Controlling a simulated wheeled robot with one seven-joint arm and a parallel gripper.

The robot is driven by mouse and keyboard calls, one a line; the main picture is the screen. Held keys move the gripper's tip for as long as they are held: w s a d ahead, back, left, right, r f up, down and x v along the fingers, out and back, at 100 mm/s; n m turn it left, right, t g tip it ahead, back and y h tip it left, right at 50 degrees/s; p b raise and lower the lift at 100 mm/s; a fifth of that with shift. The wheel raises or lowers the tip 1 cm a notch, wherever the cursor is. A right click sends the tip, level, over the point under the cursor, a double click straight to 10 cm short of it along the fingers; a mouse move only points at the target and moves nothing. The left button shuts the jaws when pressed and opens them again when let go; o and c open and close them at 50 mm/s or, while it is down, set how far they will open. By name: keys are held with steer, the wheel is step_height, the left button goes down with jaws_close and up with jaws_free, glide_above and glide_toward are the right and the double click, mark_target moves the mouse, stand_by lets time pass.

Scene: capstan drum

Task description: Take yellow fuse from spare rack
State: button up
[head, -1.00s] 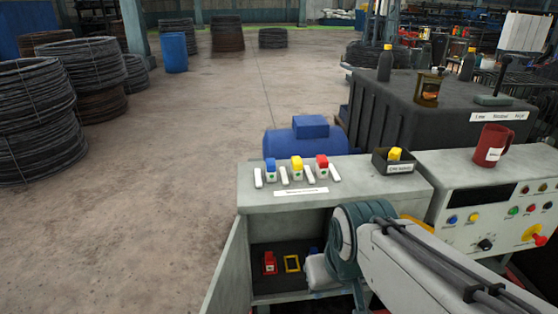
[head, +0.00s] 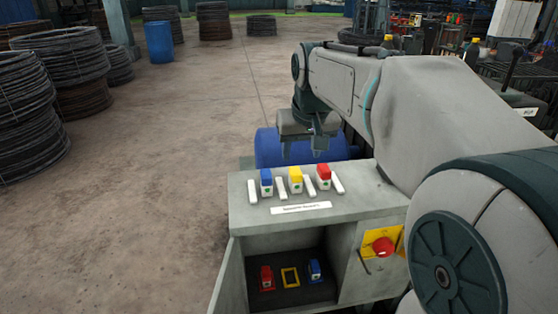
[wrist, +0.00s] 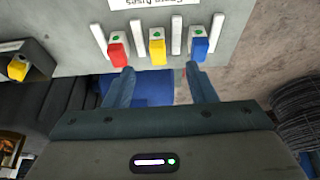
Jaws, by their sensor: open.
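The yellow fuse (head: 295,178) stands in the middle of the rack on the cabinet top (head: 375,197), between a blue fuse (head: 266,181) and a red fuse (head: 323,175). White dividers stand between them. My gripper (head: 318,152) is above and just behind the rack in the head view. In the wrist view, my gripper (wrist: 161,85) is open and empty, and the yellow fuse (wrist: 157,52) lies ahead of the gap between the fingers, apart from them. The red fuse (wrist: 118,54) and blue fuse (wrist: 200,48) flank it.
Below, an open compartment holds a red fuse (head: 267,277), an empty yellow-framed slot (head: 290,277) and a blue fuse (head: 315,270). A small dark box with another yellow fuse (wrist: 18,69) sits left in the wrist view. A blue tank (head: 272,148) stands behind the cabinet.

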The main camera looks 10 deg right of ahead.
mark_target(296, 171)
steer(key=w+f, duration=0.2)
steer(key=f, duration=0.1)
steer(key=w+f, duration=0.3)
steer(key=shift+w+d+f+p, duration=0.1)
steer(key=shift+w+f+p, duration=0.2)
steer(key=shift+p, duration=0.1)
steer(key=shift+p+x, duration=0.75)
steer(key=shift+x, duration=1.85)
steer(key=shift+d, duration=0.15)
steer(key=c, duration=1.1)
